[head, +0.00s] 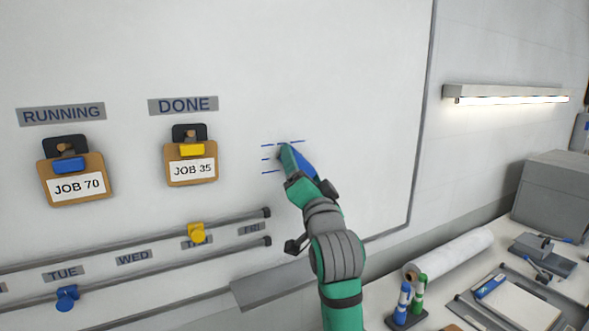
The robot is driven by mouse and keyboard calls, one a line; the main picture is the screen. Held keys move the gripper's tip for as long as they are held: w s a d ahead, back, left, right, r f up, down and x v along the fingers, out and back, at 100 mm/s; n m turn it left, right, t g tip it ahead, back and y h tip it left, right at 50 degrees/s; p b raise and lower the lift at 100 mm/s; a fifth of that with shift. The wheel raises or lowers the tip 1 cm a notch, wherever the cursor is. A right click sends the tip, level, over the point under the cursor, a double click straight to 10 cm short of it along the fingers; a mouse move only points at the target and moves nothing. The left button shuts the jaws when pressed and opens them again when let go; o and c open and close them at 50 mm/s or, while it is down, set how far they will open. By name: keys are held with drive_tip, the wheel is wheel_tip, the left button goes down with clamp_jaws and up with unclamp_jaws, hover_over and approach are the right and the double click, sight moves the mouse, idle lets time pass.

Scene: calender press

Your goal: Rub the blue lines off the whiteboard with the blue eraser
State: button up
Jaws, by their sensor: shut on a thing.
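The whiteboard (340,60) fills most of the head view. Several short blue lines (267,146) show on it right of the DONE label, partly hidden behind my gripper. My gripper (293,165) is in front of these lines, shut on the blue eraser (304,164). The eraser is tilted and lies over or close to the lines. I cannot tell whether it touches the board.
Clipboards JOB 70 (75,186) and JOB 35 (191,170) hang at left. Two rails (140,236) with blue and yellow clips run below. A tray ledge (270,287) is under the board. The table at right holds a white roll (452,256), markers (403,300) and a clipboard (515,305).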

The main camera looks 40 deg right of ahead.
drive_tip(key=shift+s+d, duration=0.2)
drive_tip(key=shift+d, duration=0.8)
drive_tip(key=shift+s+d, duration=0.15)
drive_tip(key=shift+d, duration=0.8)
drive_tip(key=shift+r, duration=0.95)
drive_tip(key=shift+w+a, duration=0.15)
drive_tip(key=shift+a, duration=0.75)
drive_tip(key=shift+w+a, duration=0.1)
drive_tip(key=shift+a, duration=0.75)
drive_tip(key=shift+w+a, duration=0.4)
drive_tip(key=shift+a, duration=1.2)
drive_tip(key=shift+w+a, duration=0.45)
drive_tip(key=shift+a, duration=1.15)
drive_tip(key=shift+w+a, duration=0.4)
drive_tip(key=shift+a, duration=1.2)
drive_tip(key=shift+s+r, duration=0.1)
drive_tip(key=shift+r, duration=0.9)
drive_tip(key=shift+s+d, duration=0.15)
drive_tip(key=shift+d, duration=0.7)
drive_tip(key=shift+s+d, duration=0.15)
drive_tip(key=shift+d, duration=0.7)
drive_tip(key=shift+s+d, duration=0.4)
drive_tip(key=shift+d, duration=1.2)
drive_tip(key=shift+s+d, duration=0.35)
drive_tip(key=shift+d, duration=1.3)
drive_tip(key=shift+s+d, duration=0.4)
drive_tip(key=shift+d, duration=1.2)
